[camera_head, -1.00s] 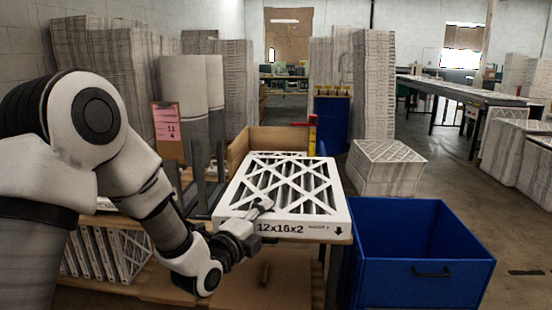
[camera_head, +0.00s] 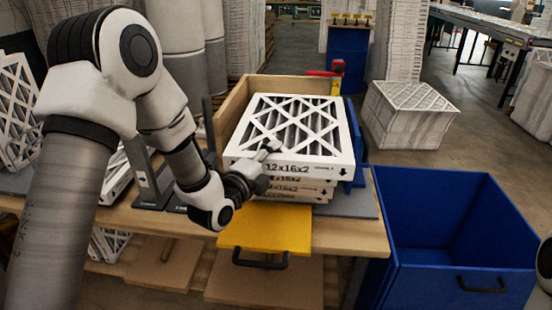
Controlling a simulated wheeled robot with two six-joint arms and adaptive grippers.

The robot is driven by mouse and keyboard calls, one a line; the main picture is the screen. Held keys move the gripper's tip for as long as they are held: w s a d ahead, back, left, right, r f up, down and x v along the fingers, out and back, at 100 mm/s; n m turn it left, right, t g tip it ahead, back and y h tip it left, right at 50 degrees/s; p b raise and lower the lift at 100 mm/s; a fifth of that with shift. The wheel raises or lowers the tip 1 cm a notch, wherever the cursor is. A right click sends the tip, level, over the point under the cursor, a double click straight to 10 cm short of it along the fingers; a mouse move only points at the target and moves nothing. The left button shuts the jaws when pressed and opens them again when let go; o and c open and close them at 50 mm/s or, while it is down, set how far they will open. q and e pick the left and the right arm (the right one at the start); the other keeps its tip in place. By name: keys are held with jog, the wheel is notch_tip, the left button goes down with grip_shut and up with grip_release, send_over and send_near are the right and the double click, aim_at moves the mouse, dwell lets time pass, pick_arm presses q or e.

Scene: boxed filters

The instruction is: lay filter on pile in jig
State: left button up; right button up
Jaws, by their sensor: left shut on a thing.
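A white-framed filter (camera_head: 296,122) with a crossed lattice face and a "12x16x2" label lies level, directly over the pile of similar filters (camera_head: 300,191). I see no clear gap, but cannot tell whether it rests fully on the pile. My left gripper (camera_head: 267,152) is shut on its front edge, left of the middle. The pile stands in the jig, which has a wooden wall (camera_head: 233,101) at left and back and a blue wall (camera_head: 357,150) at the right. My right gripper is out of view; only a bit of that arm shows at the right edge.
A yellow board (camera_head: 264,227) with a black handle sticks out in front of the jig. An open blue bin (camera_head: 440,190) stands right of the wooden table (camera_head: 356,235). A red-topped yellow post (camera_head: 337,78) rises behind the jig. More filters stand at the far left.

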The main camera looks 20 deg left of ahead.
pick_arm(q)
notch_tip(320, 180, down, 5)
jog(key=shift+w+f, duration=0.1)
jog(key=shift+f, duration=0.25)
jog(key=o, duration=1.3)
jog(key=shift+c, duration=0.2)
